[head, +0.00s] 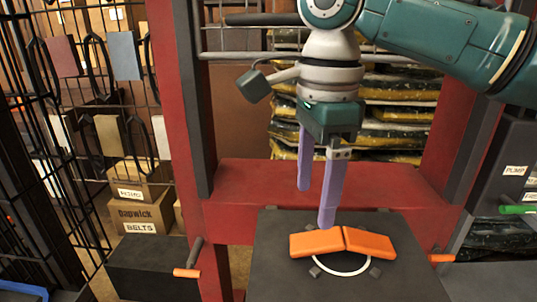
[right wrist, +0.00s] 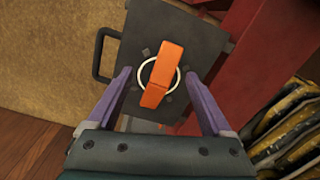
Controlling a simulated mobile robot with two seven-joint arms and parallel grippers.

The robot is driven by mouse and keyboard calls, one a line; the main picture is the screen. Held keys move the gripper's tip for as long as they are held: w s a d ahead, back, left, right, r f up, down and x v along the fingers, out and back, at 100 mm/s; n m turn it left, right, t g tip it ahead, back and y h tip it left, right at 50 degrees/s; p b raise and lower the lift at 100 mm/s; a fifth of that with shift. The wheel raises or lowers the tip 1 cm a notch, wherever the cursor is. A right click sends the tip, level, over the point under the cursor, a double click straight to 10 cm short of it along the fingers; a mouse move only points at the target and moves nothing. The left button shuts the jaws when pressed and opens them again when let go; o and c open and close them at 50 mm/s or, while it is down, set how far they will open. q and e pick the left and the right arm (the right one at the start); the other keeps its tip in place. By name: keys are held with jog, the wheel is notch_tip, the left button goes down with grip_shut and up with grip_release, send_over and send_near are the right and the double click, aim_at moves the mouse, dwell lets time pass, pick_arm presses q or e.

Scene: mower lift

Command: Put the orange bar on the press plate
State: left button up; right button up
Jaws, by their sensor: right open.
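The orange bar (head: 342,242) lies on the dark press plate (head: 290,285), across a white ring marked on it. The bar has two halves meeting at a middle seam, in a shallow bent shape. In the right wrist view the bar (right wrist: 161,75) crosses the ring, and the plate (right wrist: 200,38) has a handle on its left. My right gripper (head: 315,207) is open and empty, its purple fingers pointing down above the bar. In the right wrist view its fingers (right wrist: 158,78) stand apart on either side of the bar, not touching it. My left gripper is not in view.
A red press frame (head: 330,185) with uprights stands around and behind the plate. Stacked yellow and black bags (head: 400,125) lie behind it. A wire rack and labelled boxes (head: 140,205) are at the left. An orange-handled lever (head: 187,272) sticks out left of the plate.

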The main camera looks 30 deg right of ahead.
jog(key=s+a+f+n, duration=0.1)
jog(key=a+f+n, duration=0.1)
jog(key=s+a+f+n, duration=0.2)
jog(key=n, duration=0.1)
jog(key=s+a+f+n+y, duration=0.1)
jog(key=s+a+f+n, duration=0.1)
jog(key=shift+a+n+t, duration=0.15)
jog(key=shift+n+t, duration=0.15)
jog(key=shift+n, duration=0.1)
jog(key=s+a+f+n+t+y, duration=0.1)
jog(key=s+a+f+n+t, duration=0.15)
jog(key=s+n, duration=0.7)
jog(key=s+d+n+h, duration=0.1)
jog(key=s+d+n, duration=0.4)
jog(key=n, duration=0.1)
jog(key=shift+s+r+h, duration=0.2)
jog(key=shift+r+h, duration=0.15)
jog(key=shift+h, duration=0.05)
